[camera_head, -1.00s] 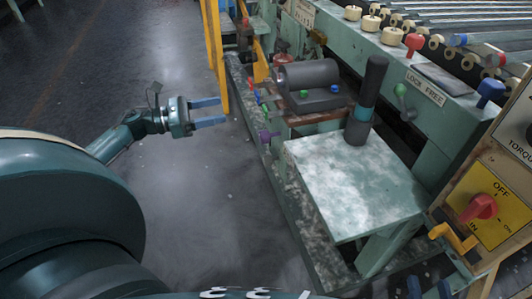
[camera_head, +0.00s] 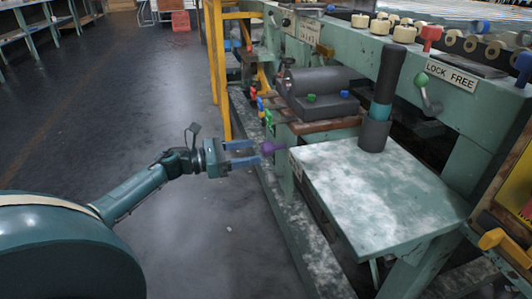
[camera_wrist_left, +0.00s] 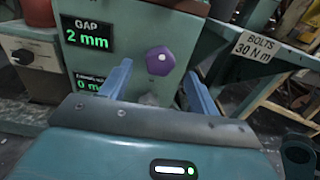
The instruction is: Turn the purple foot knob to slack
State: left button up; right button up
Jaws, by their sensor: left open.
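The purple foot knob (camera_head: 271,147) sticks out from the side of the green machine, low beside the tabletop. My left gripper (camera_head: 258,153) is open, its blue fingers pointing right, with the tips close to the knob. In the left wrist view the purple knob (camera_wrist_left: 160,60) is many-sided with a pale centre and sits just beyond and between the open fingertips (camera_wrist_left: 158,78). The fingers look apart from it. A panel beside it in that view reads "GAP 2 mm". My right gripper is in neither view.
A green table (camera_head: 385,195) with white dust stands right of the knob and holds a dark cylinder (camera_head: 384,100). Small coloured knobs (camera_head: 262,108) and a yellow post (camera_head: 215,70) are behind the gripper. The floor (camera_head: 215,235) at left is clear.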

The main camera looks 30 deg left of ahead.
aim_at(262, 150)
pick_arm(q)
jog(key=shift+b+x, duration=0.35)
jog(key=shift+x, duration=2.4)
jog(key=shift+c, duration=0.4)
jog(key=c, duration=0.9)
